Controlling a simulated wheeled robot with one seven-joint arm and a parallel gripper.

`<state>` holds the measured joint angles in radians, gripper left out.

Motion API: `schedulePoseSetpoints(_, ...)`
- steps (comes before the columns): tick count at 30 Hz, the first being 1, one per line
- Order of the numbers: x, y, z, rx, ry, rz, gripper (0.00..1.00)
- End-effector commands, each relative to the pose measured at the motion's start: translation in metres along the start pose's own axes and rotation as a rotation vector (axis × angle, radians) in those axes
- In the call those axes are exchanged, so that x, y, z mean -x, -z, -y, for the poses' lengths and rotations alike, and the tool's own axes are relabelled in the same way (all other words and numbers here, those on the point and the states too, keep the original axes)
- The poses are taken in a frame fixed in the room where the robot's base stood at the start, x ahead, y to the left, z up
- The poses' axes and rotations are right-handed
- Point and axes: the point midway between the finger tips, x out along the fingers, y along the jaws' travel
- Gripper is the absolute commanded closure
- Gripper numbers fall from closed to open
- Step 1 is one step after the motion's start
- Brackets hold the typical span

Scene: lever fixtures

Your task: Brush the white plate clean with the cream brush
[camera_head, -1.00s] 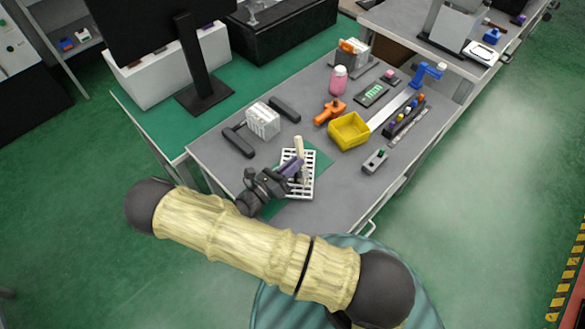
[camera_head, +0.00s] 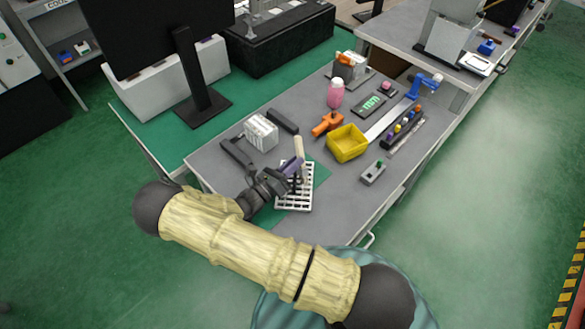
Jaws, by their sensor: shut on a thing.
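The white plate (camera_head: 293,201), with a grid of dark slots, lies on a green mat (camera_head: 321,174) near the front left of the grey bench. My gripper (camera_head: 291,172) is shut on the cream brush (camera_head: 299,146). The brush stands roughly upright over the back part of the plate, its cream handle pointing up. Its lower end is hidden by my gripper, so I cannot tell whether it touches the plate.
A white slotted block (camera_head: 261,133) and dark bars (camera_head: 282,120) stand behind the plate. A yellow bin (camera_head: 346,143), an orange tool (camera_head: 327,123), a pink bottle (camera_head: 335,93) and a small grey switch box (camera_head: 373,172) are to the right. The bench's front right is clear.

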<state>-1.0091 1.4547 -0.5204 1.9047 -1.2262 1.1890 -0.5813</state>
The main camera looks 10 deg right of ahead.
Motion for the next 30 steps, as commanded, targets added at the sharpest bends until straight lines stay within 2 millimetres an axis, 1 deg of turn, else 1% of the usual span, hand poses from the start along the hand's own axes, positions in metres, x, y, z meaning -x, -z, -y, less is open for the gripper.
schedulePoseSetpoints(6,-0.01,-0.004,-0.008,-0.001,0.001,0.0,1.0)
schedulePoseSetpoints(16,-0.011,-0.005,-0.008,0.0,0.001,0.001,1.0)
schedulePoseSetpoints(30,-0.018,-0.036,0.012,0.0,0.001,0.001,1.0)
